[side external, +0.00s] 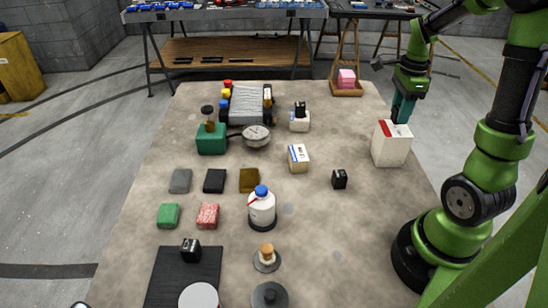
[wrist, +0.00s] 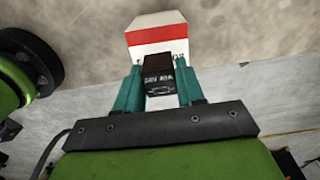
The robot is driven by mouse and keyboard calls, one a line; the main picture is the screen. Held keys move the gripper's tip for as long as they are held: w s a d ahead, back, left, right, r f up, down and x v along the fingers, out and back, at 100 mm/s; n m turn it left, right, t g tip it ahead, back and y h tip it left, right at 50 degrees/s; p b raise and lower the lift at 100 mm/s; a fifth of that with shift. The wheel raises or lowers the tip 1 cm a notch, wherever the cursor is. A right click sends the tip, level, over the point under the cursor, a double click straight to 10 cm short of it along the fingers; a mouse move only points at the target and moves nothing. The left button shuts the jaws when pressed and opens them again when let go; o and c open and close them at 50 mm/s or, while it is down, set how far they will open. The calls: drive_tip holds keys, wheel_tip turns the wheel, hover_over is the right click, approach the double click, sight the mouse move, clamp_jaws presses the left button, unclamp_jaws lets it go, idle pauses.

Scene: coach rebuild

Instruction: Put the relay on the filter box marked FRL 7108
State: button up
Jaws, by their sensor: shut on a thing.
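My gripper (side external: 402,116) points down at the right side of the table, over a white box with a red band (side external: 391,146). In the wrist view its teal fingers (wrist: 160,84) are shut on a small black relay (wrist: 158,77) with white print like "24V 40A". The white box (wrist: 157,21) lies just beyond the relay there, its lettering mostly hidden by it. I cannot tell whether the relay touches the box, nor read the full marking.
Another black cube (side external: 340,179) stands on the table. A white box with a black top piece (side external: 299,122) stands behind.

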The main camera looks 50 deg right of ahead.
drive_tip(key=shift+f, duration=0.9)
drive_tip(key=shift+f, duration=0.15)
drive_tip(key=o, duration=1)
drive_tip(key=shift+n, duration=0.3)
drive_tip(key=r, duration=1.2)
drive_tip(key=shift+w+a+r, duration=0.1)
drive_tip(key=shift+a+r, duration=0.05)
drive_tip(key=shift+a, duration=0.2)
drive_tip(key=a+n+t, duration=0.2)
drive_tip(key=a+n, duration=0.5)
drive_tip(key=a, duration=0.1)
drive_tip(key=a+n+t+y, duration=0.1)
drive_tip(key=a+n+t, duration=0.1)
drive_tip(key=a+n, duration=0.6)
drive_tip(key=a+n+t+y, duration=0.1)
drive_tip(key=a+n+t, duration=0.2)
drive_tip(key=a+n, duration=0.4)
drive_tip(key=shift+a+r, duration=0.15)
drive_tip(key=shift+a, duration=1.35)
